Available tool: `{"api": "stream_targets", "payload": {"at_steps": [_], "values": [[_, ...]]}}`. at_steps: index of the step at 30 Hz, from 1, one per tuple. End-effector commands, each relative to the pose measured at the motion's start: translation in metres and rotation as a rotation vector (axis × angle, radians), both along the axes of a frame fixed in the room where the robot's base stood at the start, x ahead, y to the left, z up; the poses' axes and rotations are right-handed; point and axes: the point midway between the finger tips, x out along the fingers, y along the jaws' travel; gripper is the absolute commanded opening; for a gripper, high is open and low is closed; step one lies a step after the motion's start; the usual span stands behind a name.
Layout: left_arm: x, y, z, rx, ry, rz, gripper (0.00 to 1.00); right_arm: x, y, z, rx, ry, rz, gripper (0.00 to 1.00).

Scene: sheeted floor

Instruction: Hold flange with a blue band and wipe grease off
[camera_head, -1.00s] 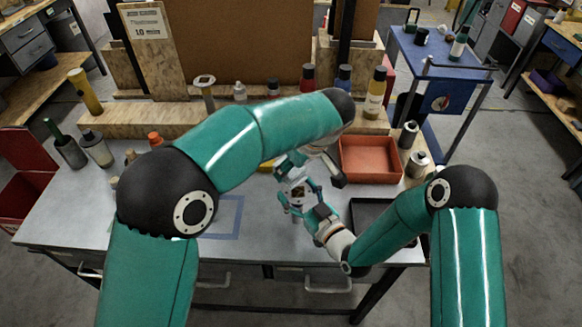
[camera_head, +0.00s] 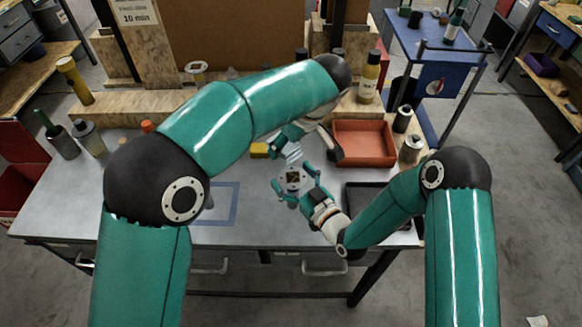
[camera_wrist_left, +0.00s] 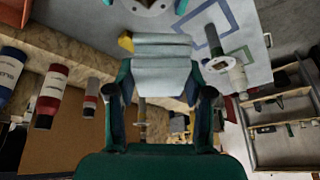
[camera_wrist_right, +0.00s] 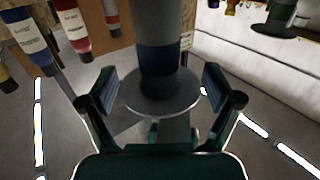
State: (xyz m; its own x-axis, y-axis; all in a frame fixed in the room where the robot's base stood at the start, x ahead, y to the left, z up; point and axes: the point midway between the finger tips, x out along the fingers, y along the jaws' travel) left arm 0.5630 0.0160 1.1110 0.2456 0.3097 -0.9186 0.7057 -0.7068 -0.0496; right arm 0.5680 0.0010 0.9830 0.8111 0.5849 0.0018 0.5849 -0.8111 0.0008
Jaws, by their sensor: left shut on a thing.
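My right gripper (camera_head: 294,188) is open, with one finger on each side of the flange. In its wrist view (camera_wrist_right: 158,92), gaps show between the fingers and the stem. My left gripper (camera_head: 285,138) is shut on a pale grey cloth (camera_wrist_left: 160,72), just behind and above the flange. Cloth and flange look close; I cannot tell whether they touch.
A blue taped square (camera_head: 235,205) lies left on the grey table (camera_head: 90,210). A yellow block (camera_head: 260,150) lies behind the flange. An orange tray (camera_head: 365,140) and a black tray (camera_head: 362,195) are to the right. Bottles and cans line the back and left.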

Motion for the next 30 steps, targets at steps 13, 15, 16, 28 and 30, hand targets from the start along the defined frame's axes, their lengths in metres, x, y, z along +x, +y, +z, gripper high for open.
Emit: {"api": "stream_targets", "payload": {"at_steps": [13, 15, 16, 28, 30], "values": [[0.0, 0.0, 0.0, 0.0, 0.0, 0.0, 0.08, -0.003, -0.002, -0.002, -0.002, 0.005, 0.0, 1.0], [0.0, 0.0, 0.0, 0.0, 0.0, 0.0, 0.08, -0.007, -0.006, -0.002, -0.002, 0.005, -0.001, 1.0], [0.0, 0.0, 0.0, 0.0, 0.0, 0.0, 0.08, -0.01, -0.008, -0.002, -0.003, 0.005, -0.001, 1.0], [0.0, 0.0, 0.0, 0.0, 0.0, 0.0, 0.08, -0.07, -0.052, -0.003, -0.001, 0.008, -0.004, 1.0], [0.0, 0.0, 0.0, 0.0, 0.0, 0.0, 0.08, -0.079, -0.059, -0.003, 0.0, 0.007, -0.004, 1.0]]}}
